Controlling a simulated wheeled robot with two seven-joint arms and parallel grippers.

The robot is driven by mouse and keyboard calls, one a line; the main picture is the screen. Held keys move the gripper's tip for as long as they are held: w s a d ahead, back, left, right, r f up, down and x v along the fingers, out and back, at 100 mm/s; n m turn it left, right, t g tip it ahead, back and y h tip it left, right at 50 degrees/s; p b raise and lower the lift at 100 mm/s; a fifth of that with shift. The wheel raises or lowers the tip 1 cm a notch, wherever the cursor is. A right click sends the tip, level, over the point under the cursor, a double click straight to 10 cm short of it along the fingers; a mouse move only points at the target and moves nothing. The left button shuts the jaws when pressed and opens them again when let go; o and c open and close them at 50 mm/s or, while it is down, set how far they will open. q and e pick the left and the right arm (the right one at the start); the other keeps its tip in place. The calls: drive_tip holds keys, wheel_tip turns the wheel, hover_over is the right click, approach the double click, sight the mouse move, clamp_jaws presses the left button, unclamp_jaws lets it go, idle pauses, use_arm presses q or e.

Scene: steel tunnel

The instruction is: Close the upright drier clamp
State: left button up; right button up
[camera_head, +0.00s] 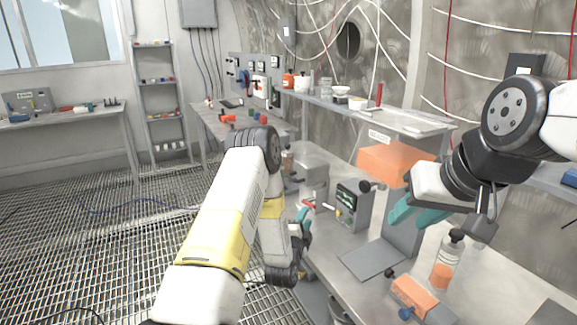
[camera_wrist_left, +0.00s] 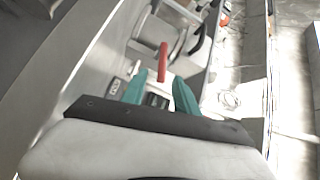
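A short red handle (camera_head: 309,203) shows at the bench edge in the head view, beside a grey metal housing (camera_head: 312,168). It looks like the clamp's lever; the rest of the clamp is too small to make out. In the left wrist view the red handle (camera_wrist_left: 163,62) stands ahead of my left gripper (camera_wrist_left: 159,88), roughly in line with the gap between its fingers. The teal fingers are apart with nothing held between them. In the head view my left gripper (camera_head: 303,220) is partly hidden by its own wrist. My right gripper (camera_head: 417,213) is open and empty above the bench.
A grey control box (camera_head: 352,206) stands right of the handle. A pump bottle (camera_head: 447,260) and an orange-topped block (camera_head: 414,296) are at the front right. An orange box (camera_head: 396,161) is behind my right gripper. The grated floor (camera_head: 90,230) at left is open.

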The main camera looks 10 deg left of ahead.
use_arm(q)
wheel_tip(320, 180, up, 15)
drive_tip(key=w+a+n+g, duration=0.1)
drive_tip(key=a+n+g, duration=0.2)
drive_tip(key=n+g, duration=0.15)
drive_tip(key=s+a+r+n+g, duration=0.1)
drive_tip(key=s+r+n, duration=0.2)
drive_tip(key=s+r, duration=0.2)
drive_tip(key=s+a+r+n+g+y, duration=0.1)
drive_tip(key=s+a+r+n+g, duration=0.1)
drive_tip(key=s+r, duration=0.4)
drive_tip(key=s+n, duration=0.1)
drive_tip(key=s, duration=0.1)
drive_tip(key=shift+s, duration=0.35)
